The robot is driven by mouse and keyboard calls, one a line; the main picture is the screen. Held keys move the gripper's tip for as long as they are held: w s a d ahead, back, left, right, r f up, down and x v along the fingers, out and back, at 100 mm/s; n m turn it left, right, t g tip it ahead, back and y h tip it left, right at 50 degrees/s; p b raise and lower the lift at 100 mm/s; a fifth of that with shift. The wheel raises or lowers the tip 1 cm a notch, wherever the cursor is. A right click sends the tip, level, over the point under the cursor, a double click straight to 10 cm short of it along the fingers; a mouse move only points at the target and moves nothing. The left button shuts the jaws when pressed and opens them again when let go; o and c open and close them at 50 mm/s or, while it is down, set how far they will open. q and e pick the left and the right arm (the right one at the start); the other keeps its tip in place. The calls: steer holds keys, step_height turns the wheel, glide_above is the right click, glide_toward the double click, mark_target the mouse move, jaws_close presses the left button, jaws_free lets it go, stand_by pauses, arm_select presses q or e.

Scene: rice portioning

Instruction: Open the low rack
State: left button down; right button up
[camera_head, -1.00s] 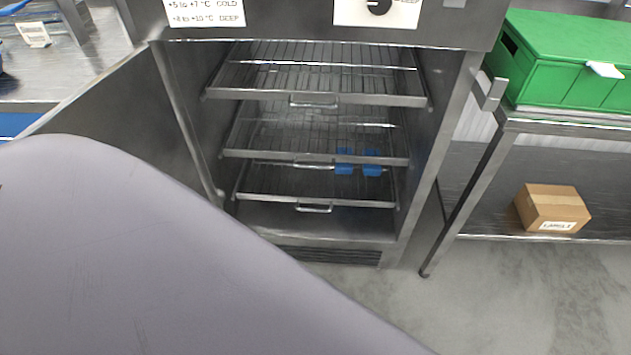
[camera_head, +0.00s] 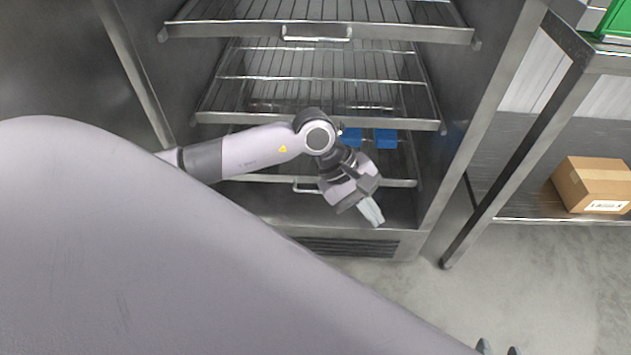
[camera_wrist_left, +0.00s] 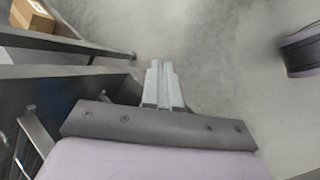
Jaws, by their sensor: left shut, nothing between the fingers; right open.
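The low rack (camera_head: 398,183) is the bottom wire rack inside the open steel cabinet, with a small handle (camera_head: 305,187) on its front bar. It looks pushed in. My left gripper (camera_head: 376,218) hangs in front of the low rack, to the right of the handle, pointing down and slightly right. Its fingers are together and empty, and also show in the left wrist view (camera_wrist_left: 162,78). The left arm hides part of the low rack. My right gripper (camera_head: 498,349) shows only as two separate dark tips at the bottom edge.
Two blue things (camera_head: 385,139) appear on the low rack. The middle rack (camera_head: 330,120) and upper rack (camera_head: 400,33) are above. The cabinet door (camera_head: 50,60) stands open at left. A table with a cardboard box (camera_head: 595,185) stands at right; floor before the cabinet is clear.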

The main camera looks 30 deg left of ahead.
arm_select(q)
steer(key=w+a+f+m+t+y+b, duration=0.15)
steer(key=w+a+y, duration=0.3)
steer(key=a, duration=0.45)
steer(key=w+a+m+t+y+b, duration=0.1)
steer(key=w+a+m+y+b, duration=0.15)
steer(key=a+y, duration=0.45)
steer(key=w+a+f+h+b, duration=0.1)
steer(key=w+a+f+b, duration=0.1)
steer(key=f, duration=0.7)
steer(key=w+a+f+h+b, duration=0.1)
steer(key=w+a+f+b, duration=0.2)
steer(key=f, duration=0.6)
steer(key=shift+w+m+b, duration=0.3)
steer(key=shift+w+b, duration=0.2)
steer(key=shift+b, duration=0.25)
arm_select(e)
steer(key=w+a+f+m+y, duration=0.1)
steer(key=w+a+f+y, duration=0.1)
steer(key=a, duration=0.4)
steer(key=shift+a+f+y, duration=0.25)
steer(key=shift+f+y, duration=0.65)
steer(key=shift+f, duration=0.2)
arm_select(q)
steer(key=shift+g, duration=0.25)
steer(key=shift+s, duration=0.1)
arm_select(e)
steer(key=shift+s+d, duration=0.1)
